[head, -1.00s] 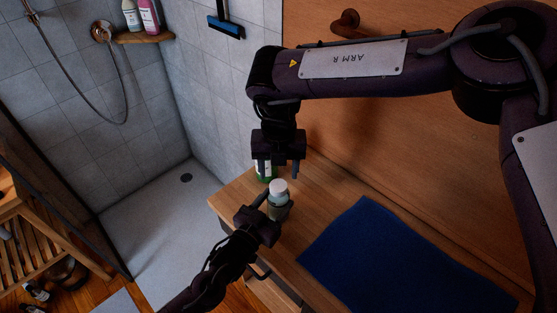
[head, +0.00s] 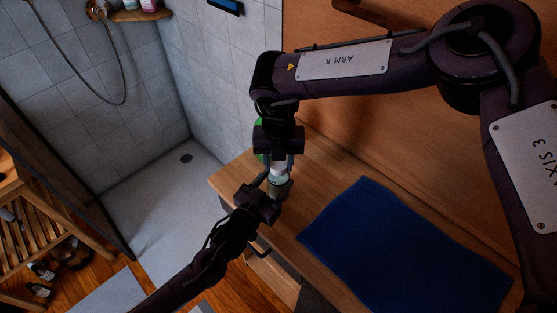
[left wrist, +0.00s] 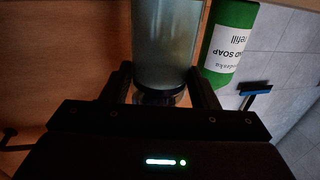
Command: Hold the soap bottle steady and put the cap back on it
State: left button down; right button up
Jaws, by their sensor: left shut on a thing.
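The soap bottle (head: 279,188) stands upright near the table's left end, clear with a pale liquid. My left gripper (head: 272,190) is shut around its body; the bottle also fills the top middle of the left wrist view (left wrist: 167,42), between my fingers (left wrist: 165,88). A white cap (head: 278,169) sits at the bottle's top; how firmly it is seated cannot be told. My right gripper (head: 280,166) points down from above with its fingers on either side of the cap. Whether they grip it is unclear. The cap is outside the left wrist view.
A green soap refill bottle (left wrist: 231,40) stands close beside the bottle; in the head view it is mostly hidden behind my right gripper. A blue cloth (head: 400,245) lies on the wooden table (head: 318,180). The wooden wall (head: 400,150) is behind it.

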jog(key=shift+c, duration=1)
jog(key=o, duration=1.2)
jog(key=shift+c, duration=0.2)
notch_tip(320, 180, up, 12)
pick_arm(q)
jog(key=shift+c, duration=2.3)
grip_release()
